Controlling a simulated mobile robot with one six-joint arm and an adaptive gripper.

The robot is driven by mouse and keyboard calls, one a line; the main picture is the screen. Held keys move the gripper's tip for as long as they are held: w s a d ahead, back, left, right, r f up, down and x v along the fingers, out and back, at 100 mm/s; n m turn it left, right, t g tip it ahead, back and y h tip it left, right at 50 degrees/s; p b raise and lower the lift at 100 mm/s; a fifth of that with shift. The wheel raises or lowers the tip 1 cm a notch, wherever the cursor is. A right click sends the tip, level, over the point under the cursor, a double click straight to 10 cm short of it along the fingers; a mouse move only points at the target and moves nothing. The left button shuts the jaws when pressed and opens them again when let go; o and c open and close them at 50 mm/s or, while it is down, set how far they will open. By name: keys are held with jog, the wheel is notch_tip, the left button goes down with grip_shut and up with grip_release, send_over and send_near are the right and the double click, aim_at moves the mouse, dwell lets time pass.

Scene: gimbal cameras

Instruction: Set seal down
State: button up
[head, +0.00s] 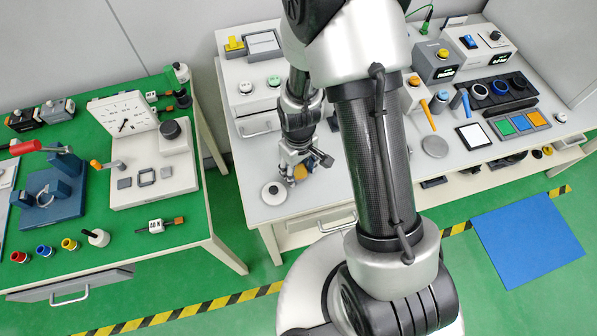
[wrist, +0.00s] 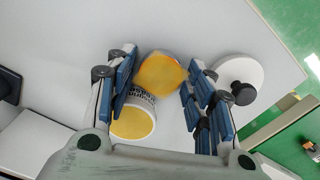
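The seal (wrist: 160,73) shows in the wrist view as a rounded yellow-orange block between my fingertips. Just below it is a white cylinder with dark markings and a round yellow face (wrist: 132,122); I cannot tell whether the two are one piece. My gripper (wrist: 161,70) has a pad close against each side of the yellow block and appears shut on it. In the head view my gripper (head: 304,170) is over the front left part of the white table, with a patch of the yellow-orange seal (head: 300,172) between its fingers. The seal's height above the table is unclear.
A white round lid-like disc with a black knob (head: 274,192) lies left of my gripper near the table's left edge; it also shows in the wrist view (wrist: 238,82). A white box with buttons (head: 248,98) stands behind. The white tabletop (head: 300,205) in front is clear.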

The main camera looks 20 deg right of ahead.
aim_at(298, 172)
jog(key=c, duration=1)
jog(key=shift+c, duration=0.2)
notch_tip(298, 172, up, 19)
jog(key=p, duration=0.7)
jog(key=shift+w+d+m, duration=0.4)
jog(key=shift+w+m, duration=0.3)
jog(key=shift+m, duration=0.05)
jog(key=shift+w+d+m, duration=0.35)
jog(key=shift+w+m, duration=0.35)
jog(key=shift+w+d+m, duration=0.4)
jog(key=shift+w+m, duration=0.3)
jog(key=shift+m, duration=0.05)
